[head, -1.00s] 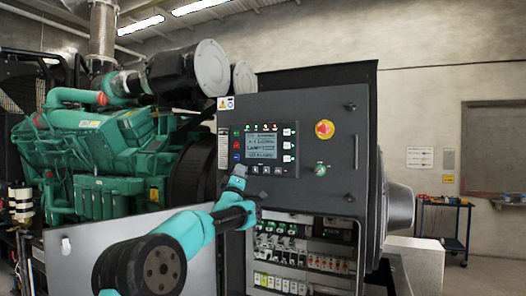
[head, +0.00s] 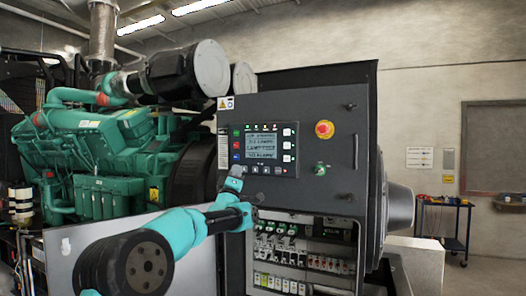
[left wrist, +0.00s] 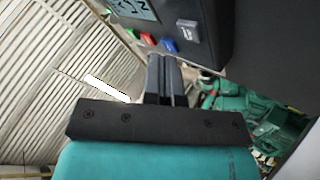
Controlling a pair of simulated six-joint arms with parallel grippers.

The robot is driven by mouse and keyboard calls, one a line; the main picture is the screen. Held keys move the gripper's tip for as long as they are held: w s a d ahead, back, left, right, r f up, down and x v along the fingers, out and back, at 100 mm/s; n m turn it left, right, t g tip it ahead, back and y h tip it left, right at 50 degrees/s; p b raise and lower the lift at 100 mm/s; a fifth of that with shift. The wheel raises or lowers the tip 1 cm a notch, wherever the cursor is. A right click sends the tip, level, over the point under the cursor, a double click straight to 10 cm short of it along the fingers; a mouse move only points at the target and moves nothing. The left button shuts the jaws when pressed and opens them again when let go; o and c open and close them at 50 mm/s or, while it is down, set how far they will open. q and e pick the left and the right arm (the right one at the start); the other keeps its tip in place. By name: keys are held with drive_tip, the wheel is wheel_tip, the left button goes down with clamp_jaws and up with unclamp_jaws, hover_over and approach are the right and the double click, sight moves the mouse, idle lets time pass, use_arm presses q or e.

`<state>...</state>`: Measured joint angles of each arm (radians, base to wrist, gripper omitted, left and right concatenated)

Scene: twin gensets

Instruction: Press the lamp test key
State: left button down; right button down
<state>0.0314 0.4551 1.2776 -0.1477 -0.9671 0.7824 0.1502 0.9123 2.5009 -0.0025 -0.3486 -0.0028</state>
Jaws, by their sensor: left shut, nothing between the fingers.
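The controller (head: 263,150) is on the dark cabinet door, with a lit screen (head: 261,145) and several keys around it. Green, red and blue keys run down its left side, pale keys down its right, and small keys along the bottom. Which one is the lamp test key is too small to read. My left gripper (head: 234,177) is shut and empty, just below the controller's lower left corner. In the left wrist view its fingers (left wrist: 165,64) point at the controller's edge, near a grey key (left wrist: 187,26) and a blue key (left wrist: 170,45). My right gripper is not in view.
A red emergency-stop button (head: 324,130) and a green switch (head: 320,169) sit right of the controller. An open bay of breakers (head: 290,262) lies below the door. The green engine (head: 105,150) stands at left, a blue trolley (head: 445,222) at far right.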

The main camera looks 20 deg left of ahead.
use_arm(q)
drive_tip(key=s, duration=0.5)
drive_tip(key=shift+s, duration=0.25)
idle(0.8)
